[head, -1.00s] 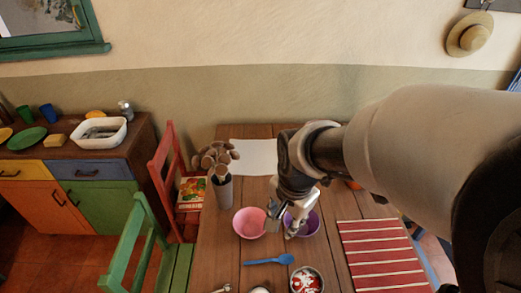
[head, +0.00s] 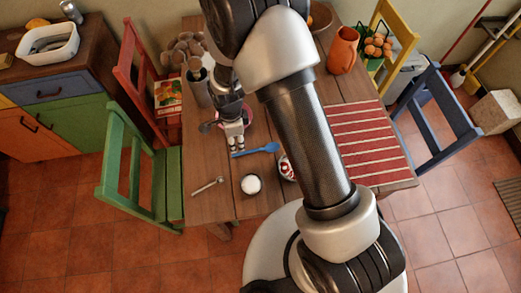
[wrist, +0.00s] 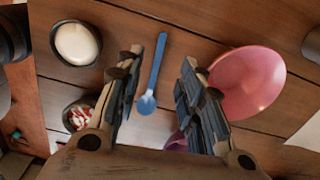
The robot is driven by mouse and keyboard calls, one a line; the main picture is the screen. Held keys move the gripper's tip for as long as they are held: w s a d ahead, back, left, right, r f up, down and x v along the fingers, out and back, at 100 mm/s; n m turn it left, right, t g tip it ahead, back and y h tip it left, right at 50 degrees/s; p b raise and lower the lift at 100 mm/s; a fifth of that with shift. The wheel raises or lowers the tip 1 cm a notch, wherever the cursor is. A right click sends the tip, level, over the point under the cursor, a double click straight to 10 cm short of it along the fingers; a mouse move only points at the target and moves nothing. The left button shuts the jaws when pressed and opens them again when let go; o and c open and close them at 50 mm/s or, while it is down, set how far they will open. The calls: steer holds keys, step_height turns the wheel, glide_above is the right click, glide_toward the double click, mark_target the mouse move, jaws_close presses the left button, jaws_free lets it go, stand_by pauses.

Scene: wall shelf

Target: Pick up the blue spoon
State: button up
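The blue spoon (head: 258,149) lies flat on the wooden table (head: 215,180), near its front half. In the wrist view the spoon (wrist: 152,78) lies between my two fingers, its bowl end toward the wrist and its handle pointing away. My gripper (wrist: 158,95) is open and empty, with a finger on either side of the spoon. I cannot tell the exact height of the fingers over the table.
A pink bowl (wrist: 248,82) is right of my fingers in the wrist view. A small bowl with white contents (wrist: 77,43) and a bowl with red and white contents (wrist: 79,116) are at left. A red striped mat (head: 365,140) lies on the table's right.

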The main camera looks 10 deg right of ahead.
glide_above(240, 155)
steer(key=f, duration=0.3)
steer(key=f+b, duration=0.1)
steer(key=shift+a+f, duration=0.2)
steer(key=shift+a, duration=0.1)
steer(key=shift+d+f+b, duration=0.2)
steer(key=shift+f+b, duration=0.65)
steer(key=shift+f, duration=1.7)
steer(key=shift+f, duration=0.2)
steer(key=shift+c, duration=0.5)
jaws_close()
